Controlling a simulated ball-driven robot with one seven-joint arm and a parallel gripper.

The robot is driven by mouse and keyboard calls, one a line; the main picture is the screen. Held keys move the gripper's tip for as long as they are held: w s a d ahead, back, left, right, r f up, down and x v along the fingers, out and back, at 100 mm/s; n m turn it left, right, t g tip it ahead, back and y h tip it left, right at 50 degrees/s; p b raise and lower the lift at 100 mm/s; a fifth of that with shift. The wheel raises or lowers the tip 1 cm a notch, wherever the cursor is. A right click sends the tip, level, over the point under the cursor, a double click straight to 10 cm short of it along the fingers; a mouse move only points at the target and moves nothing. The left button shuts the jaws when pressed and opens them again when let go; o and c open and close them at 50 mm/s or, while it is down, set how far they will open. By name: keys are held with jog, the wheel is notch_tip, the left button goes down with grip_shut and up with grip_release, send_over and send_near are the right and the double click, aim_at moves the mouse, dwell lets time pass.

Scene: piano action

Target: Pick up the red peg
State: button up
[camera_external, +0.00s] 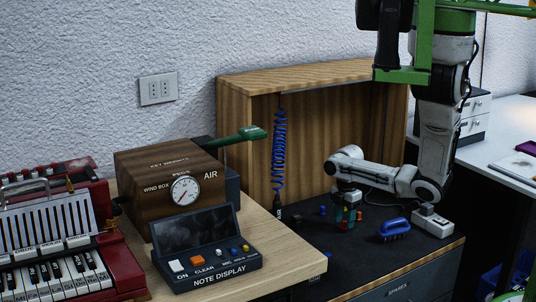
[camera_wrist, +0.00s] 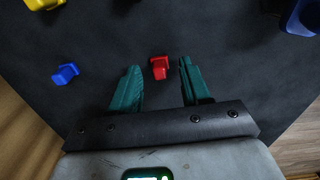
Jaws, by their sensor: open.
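The red peg (camera_wrist: 159,67) stands on the dark mat in the wrist view, just beyond and between the fingertips of my gripper (camera_wrist: 157,72). The two green fingers are apart and nothing is held between them. In the external view, my gripper (camera_external: 348,217) points down over the dark mat inside the wooden booth. A small red shape (camera_external: 348,213) shows between its fingers there, partly hidden by them. I cannot tell from these views how high the fingertips are above the mat.
A blue peg (camera_wrist: 65,74) lies left of my gripper and a yellow piece (camera_wrist: 43,4) sits beyond it. A blue brush (camera_external: 394,229) lies to the right on the dark mat (camera_external: 350,262). A coiled blue hose (camera_external: 280,150) hangs at left. The wooden booth (camera_external: 245,130) encloses the back.

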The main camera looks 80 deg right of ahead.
aim_at(344, 220)
grip_shut()
dwell(0.3)
jog(key=shift+r, duration=0.15)
jog(key=shift+r, duration=0.55)
notch_tip(344, 220, up, 2)
jog(key=shift+r+p, duration=0.1)
jog(key=shift+p, duration=0.5)
jog(key=s+a+r, duration=0.8)
jog(key=s+r, duration=0.1)
jog(key=s, duration=0.2)
jog(key=shift+a+r+p, duration=0.25)
jog(key=shift+p, duration=0.2)
